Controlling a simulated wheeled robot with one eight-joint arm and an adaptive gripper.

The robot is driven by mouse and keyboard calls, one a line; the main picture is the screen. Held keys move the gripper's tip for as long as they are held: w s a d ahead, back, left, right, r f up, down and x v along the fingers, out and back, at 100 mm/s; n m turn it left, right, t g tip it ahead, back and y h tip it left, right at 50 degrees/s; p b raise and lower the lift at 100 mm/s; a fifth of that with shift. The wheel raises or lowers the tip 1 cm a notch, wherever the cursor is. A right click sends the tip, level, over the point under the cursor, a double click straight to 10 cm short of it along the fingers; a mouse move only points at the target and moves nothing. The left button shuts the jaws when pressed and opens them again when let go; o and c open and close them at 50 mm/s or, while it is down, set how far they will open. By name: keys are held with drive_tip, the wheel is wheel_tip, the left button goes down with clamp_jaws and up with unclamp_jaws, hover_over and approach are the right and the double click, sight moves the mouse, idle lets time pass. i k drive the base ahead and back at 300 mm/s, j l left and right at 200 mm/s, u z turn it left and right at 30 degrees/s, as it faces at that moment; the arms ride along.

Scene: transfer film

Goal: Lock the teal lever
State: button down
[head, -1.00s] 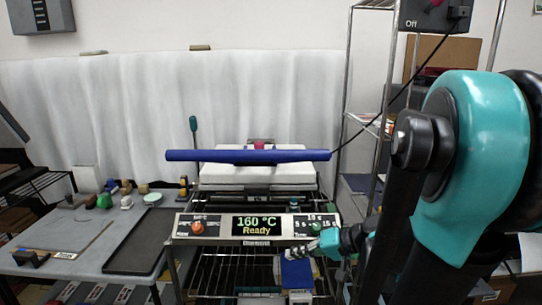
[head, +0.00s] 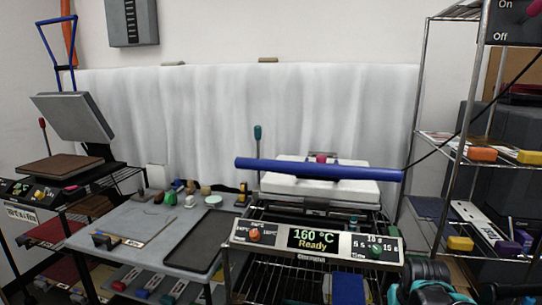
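The teal lever (head: 257,133) is a thin dark rod with a teal knob, standing upright behind the left side of a heat press. The press has a blue bar handle (head: 318,170) across its front, over a white block (head: 365,188). Its front panel (head: 275,235) shows 160 °C and Ready. Only teal and black parts of my arm show at the bottom right edge. My gripper is not visible, and nothing is seen touching the lever.
A grey table (head: 125,225) with a dark tray (head: 194,240) and several small items stands left of the press. Another press (head: 75,118) stands open at far left, with a red-knobbed lever. A wire shelf (head: 465,152) with coloured boxes stands at the right.

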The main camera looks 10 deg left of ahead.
sight(257, 130)
drive_tip(key=j+u, duration=0.2)
drive_tip(key=j, duration=0.2)
drive_tip(key=i+j+u, duration=0.15)
drive_tip(key=j, duration=0.3)
drive_tip(key=j+u, duration=0.2)
drive_tip(key=j, duration=0.2)
drive_tip(key=i+j+u, duration=0.15)
drive_tip(key=j, duration=0.2)
drive_tip(key=i+j+u, duration=0.2)
drive_tip(key=j, duration=0.2)
drive_tip(key=i+j+u, duration=0.15)
drive_tip(key=j, duration=0.2)
